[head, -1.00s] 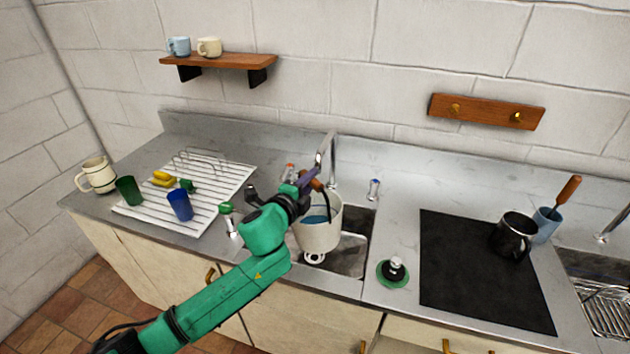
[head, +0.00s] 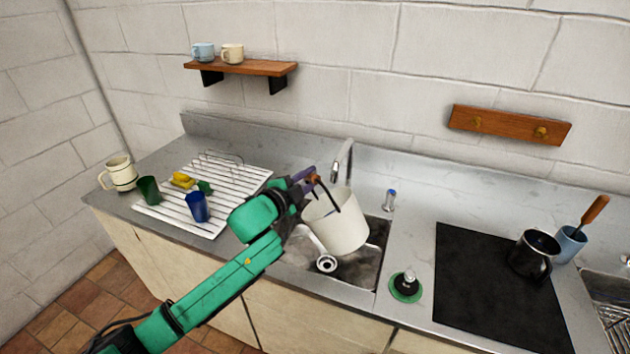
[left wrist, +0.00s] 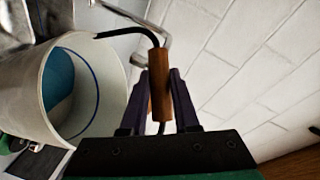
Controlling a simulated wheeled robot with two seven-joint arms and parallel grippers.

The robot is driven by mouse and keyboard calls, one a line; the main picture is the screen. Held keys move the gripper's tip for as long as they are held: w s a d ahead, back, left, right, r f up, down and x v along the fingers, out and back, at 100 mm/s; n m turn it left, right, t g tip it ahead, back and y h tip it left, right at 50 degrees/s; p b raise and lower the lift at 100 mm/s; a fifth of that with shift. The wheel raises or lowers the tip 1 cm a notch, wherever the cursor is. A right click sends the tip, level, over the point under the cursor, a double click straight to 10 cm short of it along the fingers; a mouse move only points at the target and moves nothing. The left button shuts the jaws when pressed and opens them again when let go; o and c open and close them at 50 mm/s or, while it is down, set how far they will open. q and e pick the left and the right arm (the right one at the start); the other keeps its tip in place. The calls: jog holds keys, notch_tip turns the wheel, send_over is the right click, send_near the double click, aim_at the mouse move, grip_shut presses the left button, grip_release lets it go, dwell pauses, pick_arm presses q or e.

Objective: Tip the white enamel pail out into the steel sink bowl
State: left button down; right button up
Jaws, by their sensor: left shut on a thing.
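The white enamel pail (head: 338,226) hangs tilted over the steel sink bowl (head: 366,274) in the head view. Its wire handle has a brown wooden grip (left wrist: 161,84). My left gripper (head: 312,184) is shut on that grip, at the pail's upper left. In the left wrist view the pail (left wrist: 105,95) lies to the left of the fingers, its mouth facing the camera, with something blue (left wrist: 57,80) inside. The pail hides part of the bowl; the round drain (head: 326,263) shows below it. My right gripper is not in view.
The tap (head: 344,165) stands close behind the pail. Left is a white ribbed drainer (head: 230,190) with a blue cup (head: 197,207) and a green cup (head: 149,189). Right are a black-knobbed green plug (head: 405,286), a dark mat (head: 480,290) and a black mug (head: 533,254).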

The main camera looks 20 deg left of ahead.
pick_arm(q)
jog(key=w+a+f+n+t+h+b, duration=0.1)
jog(key=a+f+n+b, duration=0.5)
jog(key=n, duration=0.8)
jog(key=shift+w+a+f+t+h+b, duration=0.25)
jog(key=shift+w+a+t+h+b, duration=0.2)
jog(key=shift+a+b, duration=1.65)
jog(key=shift+a+p, duration=0.3)
jog(key=shift+p, duration=0.1)
